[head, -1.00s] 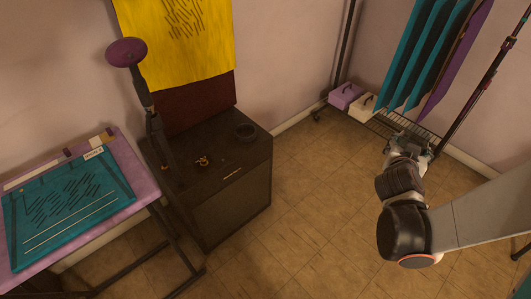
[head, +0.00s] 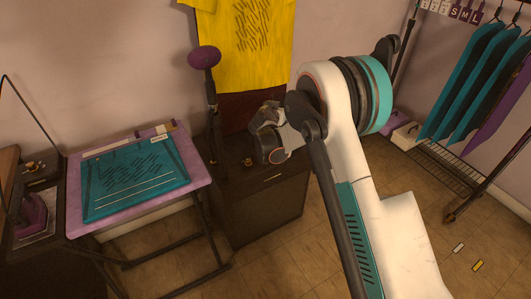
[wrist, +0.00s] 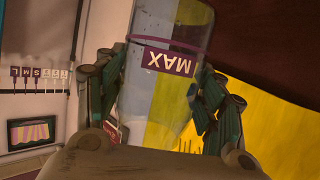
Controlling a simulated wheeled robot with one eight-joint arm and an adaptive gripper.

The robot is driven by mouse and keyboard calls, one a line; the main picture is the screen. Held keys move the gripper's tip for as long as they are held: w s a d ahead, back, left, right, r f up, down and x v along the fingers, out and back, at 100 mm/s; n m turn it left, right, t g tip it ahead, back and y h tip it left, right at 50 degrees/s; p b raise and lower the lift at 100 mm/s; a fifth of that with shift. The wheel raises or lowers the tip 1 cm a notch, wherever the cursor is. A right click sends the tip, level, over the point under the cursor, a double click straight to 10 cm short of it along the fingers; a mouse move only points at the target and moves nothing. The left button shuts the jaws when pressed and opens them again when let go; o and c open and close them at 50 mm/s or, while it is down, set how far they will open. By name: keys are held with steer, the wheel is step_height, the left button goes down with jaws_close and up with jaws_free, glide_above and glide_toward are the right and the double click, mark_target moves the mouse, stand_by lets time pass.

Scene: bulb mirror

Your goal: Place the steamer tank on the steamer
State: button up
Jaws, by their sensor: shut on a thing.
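The steamer tank (wrist: 168,30) is a clear container with a purple MAX label, which reads upside down in the wrist view. My gripper (wrist: 160,85) has its dark green fingers closed on both sides of it. In the head view my gripper (head: 266,118) is above the dark cabinet, in front of the yellow shirt; the tank is hard to make out there. A purple appliance (head: 34,215) stands on dark furniture at the far left; I cannot tell whether it is the steamer.
A purple-topped stand (head: 211,95) rises from the dark cabinet (head: 260,215) beside my gripper. A purple-edged table (head: 190,165) with a teal printed sheet is to the left. A clothes rack (head: 455,175) is at the right.

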steer(key=w+a+f, duration=0.2)
steer(key=w+a, duration=0.2)
steer(key=a, duration=0.2)
step_height(320, 180, down, 19)
steer(key=b, duration=0.6)
steer(key=shift+d+f, duration=0.15)
steer(key=shift+f, duration=0.1)
steer(key=o, duration=1.2)
